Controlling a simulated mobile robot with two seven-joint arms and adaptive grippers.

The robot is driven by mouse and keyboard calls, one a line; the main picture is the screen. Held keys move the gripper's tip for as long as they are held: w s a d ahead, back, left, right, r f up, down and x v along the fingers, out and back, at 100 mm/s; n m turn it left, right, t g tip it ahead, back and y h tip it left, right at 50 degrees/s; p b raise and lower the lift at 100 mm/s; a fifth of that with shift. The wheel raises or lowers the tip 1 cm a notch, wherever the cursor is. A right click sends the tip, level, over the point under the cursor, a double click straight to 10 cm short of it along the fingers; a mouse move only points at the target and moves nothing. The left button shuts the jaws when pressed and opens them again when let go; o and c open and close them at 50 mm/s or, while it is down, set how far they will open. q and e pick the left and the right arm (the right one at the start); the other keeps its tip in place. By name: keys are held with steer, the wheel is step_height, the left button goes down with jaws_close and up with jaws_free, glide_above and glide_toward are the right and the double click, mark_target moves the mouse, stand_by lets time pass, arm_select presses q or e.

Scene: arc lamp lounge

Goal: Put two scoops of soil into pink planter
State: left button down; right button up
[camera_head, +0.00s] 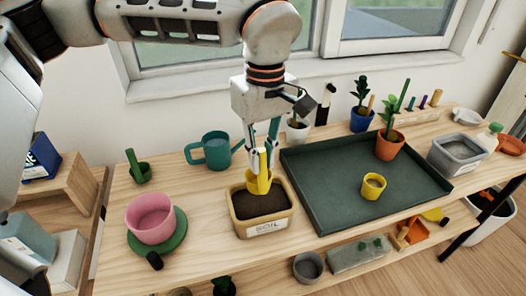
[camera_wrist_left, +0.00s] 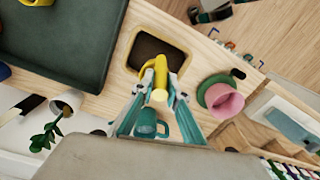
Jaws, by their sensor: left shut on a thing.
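My left gripper (camera_head: 262,170) points down over the soil bin and is shut on the upright handle of a yellow scoop (camera_head: 259,184). The scoop also shows between the fingers in the left wrist view (camera_wrist_left: 160,72). Its bowl is at the back part of the tan soil bin (camera_head: 264,229), which is labelled SOIL and holds dark soil (camera_head: 262,203). I cannot tell whether the bowl touches the soil. The pink planter (camera_head: 150,219) stands on a green saucer (camera_head: 172,240) to the left of the bin. The planter's inside looks pink where it shows. My right gripper is not in view.
A teal mug (camera_head: 216,150) stands behind the bin. A dark green tray (camera_head: 330,213) lies to the right, with a small yellow pot (camera_head: 373,186) and an orange plant pot (camera_head: 390,146). Bare wood lies between planter and bin.

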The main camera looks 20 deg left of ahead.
mark_target(262, 182)
arm_select(q)
step_height(262, 182, down, 2)
steer(key=shift+f+b, duration=0.1)
steer(key=shift+b, duration=0.45)
steer(key=shift+f, duration=0.55)
steer(key=shift+f+b, duration=0.55)
steer(key=shift+f, duration=1.5)
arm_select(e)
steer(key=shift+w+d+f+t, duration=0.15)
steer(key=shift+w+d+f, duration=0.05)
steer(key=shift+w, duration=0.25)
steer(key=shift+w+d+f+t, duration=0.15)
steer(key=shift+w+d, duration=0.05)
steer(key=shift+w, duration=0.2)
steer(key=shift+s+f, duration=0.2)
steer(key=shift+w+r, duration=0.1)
